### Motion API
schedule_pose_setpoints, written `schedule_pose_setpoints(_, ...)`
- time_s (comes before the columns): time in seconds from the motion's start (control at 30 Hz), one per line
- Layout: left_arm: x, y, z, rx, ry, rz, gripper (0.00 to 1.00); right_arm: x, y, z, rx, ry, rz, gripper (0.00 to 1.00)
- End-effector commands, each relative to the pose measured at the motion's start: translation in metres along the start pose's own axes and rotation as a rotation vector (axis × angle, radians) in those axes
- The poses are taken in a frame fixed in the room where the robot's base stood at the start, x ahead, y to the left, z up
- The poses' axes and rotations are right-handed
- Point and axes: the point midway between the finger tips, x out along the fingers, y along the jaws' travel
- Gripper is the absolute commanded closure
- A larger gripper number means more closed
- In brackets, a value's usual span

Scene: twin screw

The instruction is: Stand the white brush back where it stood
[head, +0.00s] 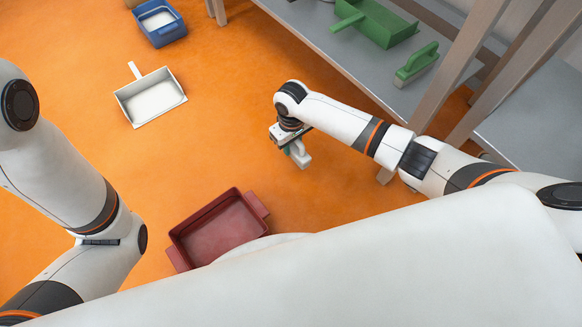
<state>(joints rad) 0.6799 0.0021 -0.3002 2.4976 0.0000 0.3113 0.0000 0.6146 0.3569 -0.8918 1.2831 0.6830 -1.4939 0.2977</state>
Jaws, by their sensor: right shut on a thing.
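The white brush (301,156) is in my right gripper (290,141), which is shut on it. The brush hangs below the gripper, over the orange floor in the middle of the head view. Part of it is hidden by the gripper and wrist, and I cannot tell whether it touches the floor. A white dustpan (150,118) with a short handle lies on the floor to the left of the brush, well apart from it. My left arm comes in at the left edge, but its gripper is out of view.
A dark red tray (178,257) lies on the floor near my base. A blue bin (170,35) stands at the back left. A grey shelf (345,52) with wooden posts holds a green dustpan (385,25) and green brush (417,63). The floor between the white dustpan and my right gripper is clear.

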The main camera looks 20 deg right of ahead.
Motion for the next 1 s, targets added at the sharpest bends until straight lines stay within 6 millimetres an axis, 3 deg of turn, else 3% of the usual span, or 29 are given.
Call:
schedule_pose_setpoints(0.3,-0.041,-0.01,0.019,0.001,-0.014,-0.004,0.06,0.058,0.0,0.0,0.0,0.0,-0.001,0.96)
schedule_pose_setpoints(0.47,-0.048,-0.011,0.021,0.001,-0.013,-0.004,0.06,0.067,0.0,0.0,0.0,0.0,-0.001,0.96)
schedule_pose_setpoints(0.7,-0.074,-0.017,0.03,0.001,-0.013,-0.004,0.06,0.098,-0.001,0.001,0.001,-0.001,-0.001,0.96)
schedule_pose_setpoints(1.0,-0.072,-0.016,0.029,0.001,-0.012,-0.004,0.06,0.097,0.0,0.001,0.001,0.0,-0.001,0.96)
